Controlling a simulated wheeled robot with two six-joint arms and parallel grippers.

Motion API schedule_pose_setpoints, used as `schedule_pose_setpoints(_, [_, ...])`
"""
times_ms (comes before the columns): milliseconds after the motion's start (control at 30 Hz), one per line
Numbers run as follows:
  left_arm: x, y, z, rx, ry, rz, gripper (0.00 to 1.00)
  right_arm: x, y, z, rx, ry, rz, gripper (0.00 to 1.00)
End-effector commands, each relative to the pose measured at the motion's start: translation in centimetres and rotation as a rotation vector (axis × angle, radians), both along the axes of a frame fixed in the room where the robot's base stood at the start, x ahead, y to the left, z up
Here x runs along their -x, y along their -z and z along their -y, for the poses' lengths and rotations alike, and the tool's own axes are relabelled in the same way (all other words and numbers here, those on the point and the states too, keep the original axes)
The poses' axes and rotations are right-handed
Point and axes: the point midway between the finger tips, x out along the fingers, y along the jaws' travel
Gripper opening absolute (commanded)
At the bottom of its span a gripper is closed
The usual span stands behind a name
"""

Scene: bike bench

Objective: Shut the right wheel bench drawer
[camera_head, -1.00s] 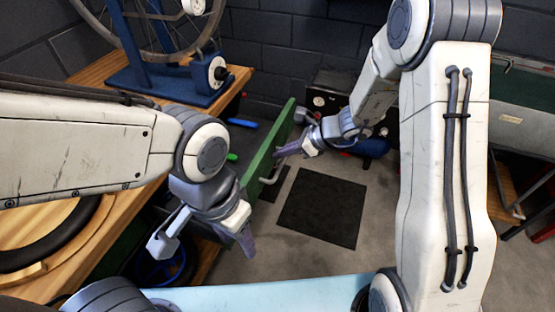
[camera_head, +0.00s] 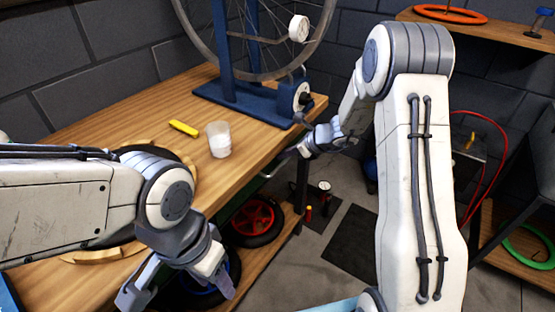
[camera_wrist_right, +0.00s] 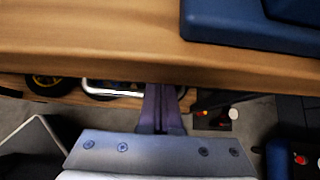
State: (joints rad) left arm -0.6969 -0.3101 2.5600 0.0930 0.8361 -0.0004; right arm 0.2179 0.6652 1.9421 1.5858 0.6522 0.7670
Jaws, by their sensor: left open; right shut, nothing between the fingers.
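The wheel bench (camera_head: 165,95) has a wooden top and stands at the left and middle of the head view. Below its front edge a small pale handle (camera_head: 270,168) shows. The drawer front is mostly hidden under the bench edge and no longer sticks out into the room. My right gripper (camera_head: 299,152) is shut and empty, at the bench's front edge near the handle. In the right wrist view its fingers (camera_wrist_right: 160,112) point at the bench edge, just right of the silver handle (camera_wrist_right: 110,92). My left gripper (camera_head: 172,292) is open and empty, low in front of the bench.
On the bench top are a blue wheel stand (camera_head: 245,103), a white cup (camera_head: 219,139) and a yellow tool (camera_head: 184,128). Wheels, one red-spoked (camera_head: 254,218), stand below. A dark mat (camera_head: 352,240) lies on the floor at right.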

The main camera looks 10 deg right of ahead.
Motion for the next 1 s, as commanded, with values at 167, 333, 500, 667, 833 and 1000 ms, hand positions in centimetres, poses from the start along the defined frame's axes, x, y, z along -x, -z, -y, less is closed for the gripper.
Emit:
schedule_pose_setpoints(167, [0.0, 0.0, 0.0, 0.0, 0.0, 0.0, 0.5, -0.3, 0.0, 0.6, 0.0, 0.013, 0.0, 0.0])
schedule_pose_setpoints(333, [0.0, 0.0, 0.0, 0.0, 0.0, 0.0, 0.5, -0.5, 0.0, 0.5, -0.001, 0.014, 0.002, 0.0])
schedule_pose_setpoints(500, [0.0, 0.0, 0.0, 0.0, 0.0, 0.0, 0.5, -0.6, -0.1, 0.3, -0.003, 0.011, 0.004, 0.0])
schedule_pose_setpoints(667, [0.0, -0.1, 0.0, 0.0, 0.0, 0.0, 0.5, -0.6, -0.3, 0.2, -0.005, 0.009, 0.005, 0.0])
schedule_pose_setpoints(833, [0.0, -1.1, 0.0, 0.0, 0.0, 0.0, 0.5, -0.1, -1.6, 0.7, -0.005, 0.007, 0.007, 0.0])
schedule_pose_setpoints(1000, [0.0, -2.8, 0.0, 0.0, 0.0, 0.0, 0.5, 1.0, -3.7, 2.0, -0.002, 0.006, 0.004, 0.0])
